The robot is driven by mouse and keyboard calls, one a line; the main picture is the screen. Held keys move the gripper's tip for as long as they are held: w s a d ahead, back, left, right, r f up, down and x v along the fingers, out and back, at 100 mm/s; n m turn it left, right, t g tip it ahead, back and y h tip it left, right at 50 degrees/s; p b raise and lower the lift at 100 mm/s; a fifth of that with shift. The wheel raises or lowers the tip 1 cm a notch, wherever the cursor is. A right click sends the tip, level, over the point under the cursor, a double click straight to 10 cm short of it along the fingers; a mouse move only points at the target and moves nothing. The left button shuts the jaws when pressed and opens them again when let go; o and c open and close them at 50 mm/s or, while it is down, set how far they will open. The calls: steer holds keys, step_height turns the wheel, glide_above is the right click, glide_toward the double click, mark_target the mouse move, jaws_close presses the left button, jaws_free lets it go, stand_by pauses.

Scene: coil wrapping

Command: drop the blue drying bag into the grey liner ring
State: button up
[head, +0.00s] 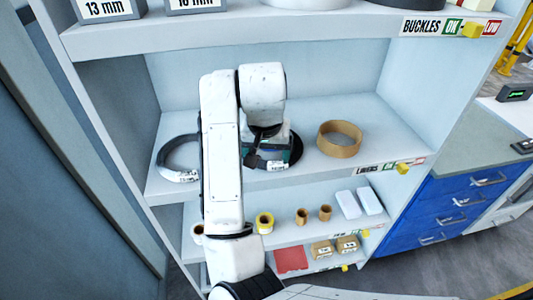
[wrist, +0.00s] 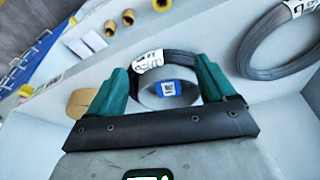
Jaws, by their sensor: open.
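The blue drying bag (wrist: 176,88), with a white label, shows between my fingers in the wrist view. It appears to lie inside the grey liner ring (wrist: 149,97), whose wall shows around it. My gripper (wrist: 160,66) has two green fingers, spread apart on either side of the ring and bag. A gap shows between the bag and each finger. A dark coil with a white label (wrist: 150,62) lies around or just beyond the ring. In the head view my gripper (head: 265,150) is over the middle shelf, and my arm hides most of the ring and bag.
A tan ring (head: 340,139) stands to the right on the middle shelf. A grey coil (head: 180,158) lies to the left, with my arm across its side. The shelf above (head: 300,30) is close over my arm. Rolls and boxes are on the lower shelves.

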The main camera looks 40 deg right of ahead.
steer(key=shift+s+a, duration=0.2)
steer(key=shift+s, duration=0.05)
steer(key=s+d+f+n+h, duration=0.2)
steer(key=s+d+f+n, duration=0.25)
steer(key=s+f, duration=0.65)
steer(key=s+a+f+n+g+y, duration=0.1)
steer(key=s+a+f+n+y, duration=0.3)
steer(key=s+a+f, duration=0.7)
steer(key=s+n, duration=0.1)
steer(key=s, duration=0.3)
steer(key=shift+a+f, duration=0.2)
steer(key=shift+a, duration=0.1)
